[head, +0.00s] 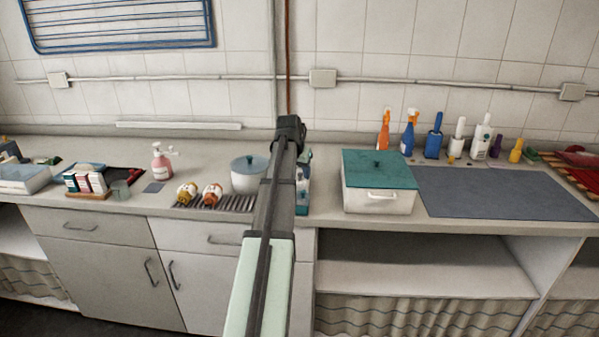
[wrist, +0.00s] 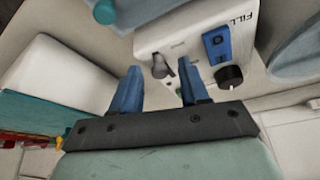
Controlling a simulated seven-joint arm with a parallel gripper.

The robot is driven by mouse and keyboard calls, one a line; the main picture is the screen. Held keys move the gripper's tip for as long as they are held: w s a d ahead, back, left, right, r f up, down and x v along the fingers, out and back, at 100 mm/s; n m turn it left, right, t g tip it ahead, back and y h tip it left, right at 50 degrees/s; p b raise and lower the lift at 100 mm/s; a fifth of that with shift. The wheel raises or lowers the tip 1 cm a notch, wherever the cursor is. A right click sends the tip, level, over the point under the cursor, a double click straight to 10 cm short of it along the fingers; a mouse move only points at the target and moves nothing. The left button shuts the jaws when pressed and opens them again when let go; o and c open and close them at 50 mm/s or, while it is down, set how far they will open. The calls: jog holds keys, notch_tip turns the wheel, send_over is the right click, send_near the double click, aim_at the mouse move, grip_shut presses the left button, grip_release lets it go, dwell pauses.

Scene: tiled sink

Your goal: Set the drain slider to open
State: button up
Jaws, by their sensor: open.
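In the wrist view, a white control panel (wrist: 200,28) faces my gripper (wrist: 160,72), marked "FILL" at its upper right. It carries a blue plate (wrist: 216,46) with a dark spot, a round black knob (wrist: 229,77) and a grey lever (wrist: 160,67). I cannot read which control is the drain slider. My gripper's two blue fingers are apart, with nothing held between them. The lever shows between the fingertips, and the blue plate lies beyond the right finger. Contact cannot be told. In the head view my arm hides most of the unit and my gripper.
A white box with a green lid (head: 380,170) stands right of my arm, beside a grey mat (head: 500,192). A white pot (head: 249,174) and two patterned items (head: 200,192) on a dark rack stand left. Several bottles line the back right.

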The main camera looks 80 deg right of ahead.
jog(key=shift+c, duration=0.3)
grip_shut()
dwell(0.5)
